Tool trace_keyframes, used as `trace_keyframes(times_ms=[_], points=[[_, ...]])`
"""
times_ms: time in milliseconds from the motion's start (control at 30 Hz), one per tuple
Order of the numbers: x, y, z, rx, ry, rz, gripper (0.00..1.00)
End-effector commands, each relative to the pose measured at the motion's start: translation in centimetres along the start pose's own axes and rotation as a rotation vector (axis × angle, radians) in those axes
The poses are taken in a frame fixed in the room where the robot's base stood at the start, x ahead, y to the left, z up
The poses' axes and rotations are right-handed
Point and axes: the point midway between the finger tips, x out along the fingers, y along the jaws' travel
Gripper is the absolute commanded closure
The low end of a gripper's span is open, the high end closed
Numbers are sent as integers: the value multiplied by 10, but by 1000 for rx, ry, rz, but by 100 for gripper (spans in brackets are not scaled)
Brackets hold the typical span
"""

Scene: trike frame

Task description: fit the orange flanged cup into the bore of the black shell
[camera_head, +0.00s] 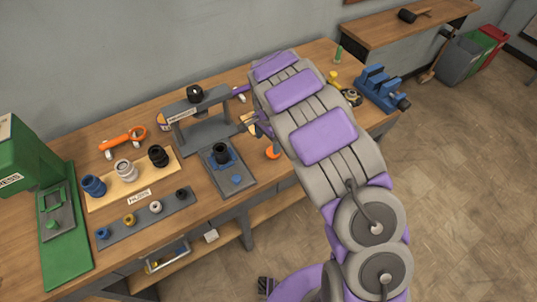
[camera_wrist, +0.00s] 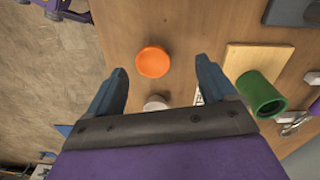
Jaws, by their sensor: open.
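The orange flanged cup (camera_head: 272,153) sits on the bench near its front edge, beside my arm. In the wrist view it shows as a round orange disc (camera_wrist: 153,61) on the wood. My gripper (camera_wrist: 160,65) is open, with a blue finger to either side of the disc in the picture; nothing is seen held, and the height gap cannot be told. In the head view my arm hides most of the gripper. A black cylindrical piece, apparently the shell (camera_head: 221,152), stands upright in a grey and blue fixture (camera_head: 232,184), left of the cup.
A wooden hub tray (camera_head: 106,199) with blue, white and black pieces lies left. A grey press stand (camera_head: 205,132) is behind the fixture. A blue vise (camera_head: 377,85) is at the right end. The wrist view shows a green cylinder (camera_wrist: 258,95) and a white round piece (camera_wrist: 155,103).

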Motion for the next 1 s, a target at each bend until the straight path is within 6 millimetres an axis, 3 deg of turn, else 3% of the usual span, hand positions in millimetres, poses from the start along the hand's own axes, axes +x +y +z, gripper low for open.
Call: trace_keyframes(times_ms=[267, 567, 800, 1000], points=[[19, 6, -7, 3, -7, -8, 16], [61, -1, 0, 1, 2, 2, 16], [63, 1, -3, 2, 1, -5, 16], [62, 5, -8, 2, -4, -9, 33]])
